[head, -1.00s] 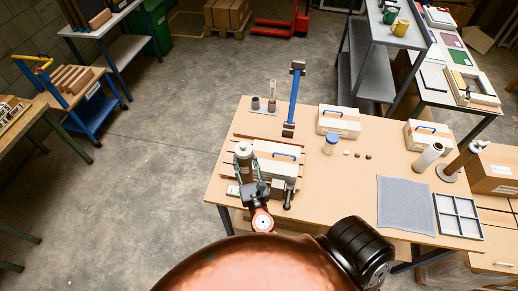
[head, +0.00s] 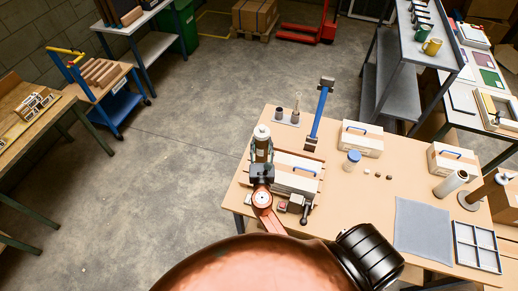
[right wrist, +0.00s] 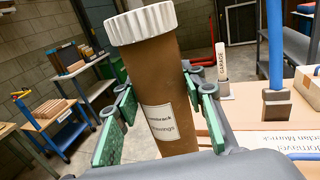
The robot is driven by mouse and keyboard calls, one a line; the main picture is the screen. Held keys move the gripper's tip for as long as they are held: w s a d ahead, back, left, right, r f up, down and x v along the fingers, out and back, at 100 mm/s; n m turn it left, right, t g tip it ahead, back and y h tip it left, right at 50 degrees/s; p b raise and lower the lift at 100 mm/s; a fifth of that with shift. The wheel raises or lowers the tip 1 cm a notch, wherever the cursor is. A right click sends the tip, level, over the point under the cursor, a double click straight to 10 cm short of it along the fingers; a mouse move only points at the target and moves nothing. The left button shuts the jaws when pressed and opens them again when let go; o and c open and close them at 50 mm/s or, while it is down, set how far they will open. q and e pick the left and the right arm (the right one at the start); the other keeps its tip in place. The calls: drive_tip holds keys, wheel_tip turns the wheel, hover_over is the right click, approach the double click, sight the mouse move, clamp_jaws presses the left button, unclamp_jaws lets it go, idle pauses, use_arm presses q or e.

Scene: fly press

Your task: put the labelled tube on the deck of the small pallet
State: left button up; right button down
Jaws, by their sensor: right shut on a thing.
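The labelled tube (head: 262,147) is brown with a white ridged cap and a white label. It stands about upright in the head view and looks slightly tilted in the right wrist view (right wrist: 157,85). My right gripper (head: 262,168) is shut on it, with green-padded fingers on both sides in the right wrist view. The small pallet (head: 312,159), with brown slats, lies on the table and carries a white box (head: 294,180). The tube appears over or beside the pallet's left end; I cannot tell its height above the deck. My left gripper is not in view.
A blue-lidded jar (head: 351,160), a white case (head: 361,141), a grey mat (head: 423,226) and a compartment tray (head: 477,246) are rightward. The table's middle is mostly clear.

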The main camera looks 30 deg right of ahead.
drive_tip(key=w+d+f+b, duration=0.2)
drive_tip(key=w+f+b, duration=0.4)
drive_tip(key=f+b, duration=0.3)
drive_tip(key=shift+w+f+b, duration=0.15)
drive_tip(key=shift+f+b, duration=0.1)
drive_tip(key=shift+b, duration=0.25)
drive_tip(key=shift+f, duration=0.1)
drive_tip(key=c, duration=1.2)
unclamp_jaws()
drive_tip(key=shift+f, duration=0.1)
drive_tip(key=shift+c, duration=0.2)
